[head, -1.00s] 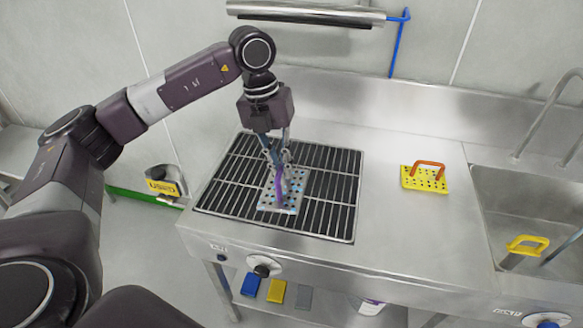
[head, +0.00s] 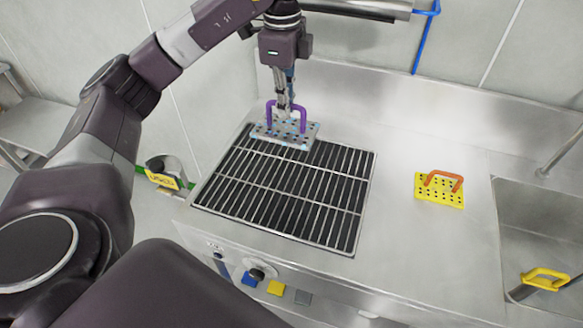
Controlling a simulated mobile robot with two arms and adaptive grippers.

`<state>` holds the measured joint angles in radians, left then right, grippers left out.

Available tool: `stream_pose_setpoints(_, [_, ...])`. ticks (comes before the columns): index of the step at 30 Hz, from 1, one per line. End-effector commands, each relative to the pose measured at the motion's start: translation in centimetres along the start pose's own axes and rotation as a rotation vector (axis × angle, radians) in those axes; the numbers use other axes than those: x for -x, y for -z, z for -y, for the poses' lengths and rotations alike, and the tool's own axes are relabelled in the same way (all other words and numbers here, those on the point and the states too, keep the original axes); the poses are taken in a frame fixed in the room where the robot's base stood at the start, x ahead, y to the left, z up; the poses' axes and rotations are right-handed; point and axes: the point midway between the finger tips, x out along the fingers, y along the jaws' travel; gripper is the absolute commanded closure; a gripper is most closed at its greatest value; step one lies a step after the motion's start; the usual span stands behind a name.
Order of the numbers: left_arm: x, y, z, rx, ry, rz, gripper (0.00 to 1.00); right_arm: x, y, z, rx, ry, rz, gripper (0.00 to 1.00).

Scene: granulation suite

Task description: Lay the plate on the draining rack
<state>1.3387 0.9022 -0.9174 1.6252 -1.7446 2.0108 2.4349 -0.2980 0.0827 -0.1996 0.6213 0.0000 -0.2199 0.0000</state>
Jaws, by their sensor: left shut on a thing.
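A light grey perforated plate (head: 272,135) with blue and dark spots and a purple handle (head: 302,118) hangs from my left gripper (head: 285,108). The gripper points down and is shut on the plate's handle. The plate appears roughly level over the back edge of the draining rack (head: 297,196), a black grid with metal bars and frame set in the steel counter. I cannot tell how large the gap beneath the plate is. The rest of the rack is bare. My right gripper is not in view.
A yellow perforated plate (head: 425,194) with an orange handle rests on the counter (head: 400,237) right of the rack. A sink (head: 550,235) with a yellow-handled item (head: 545,279) lies farther right.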

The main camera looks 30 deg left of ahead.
Motion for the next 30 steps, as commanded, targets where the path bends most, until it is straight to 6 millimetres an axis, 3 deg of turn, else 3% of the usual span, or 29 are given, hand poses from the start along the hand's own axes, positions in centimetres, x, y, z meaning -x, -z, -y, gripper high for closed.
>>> stream_pose_setpoints(12, [-8.1, 0.0, -0.6, -0.002, -0.007, 0.000, 1.00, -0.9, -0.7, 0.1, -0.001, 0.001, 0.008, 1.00])
stream_pose_setpoints(18, [-12.4, -0.1, -0.8, -0.001, -0.005, 0.001, 1.00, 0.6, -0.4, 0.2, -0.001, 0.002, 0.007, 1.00])
stream_pose_setpoints(30, [-17.2, -0.1, -1.0, -0.002, -0.005, 0.001, 1.00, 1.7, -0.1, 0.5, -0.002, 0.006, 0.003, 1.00])
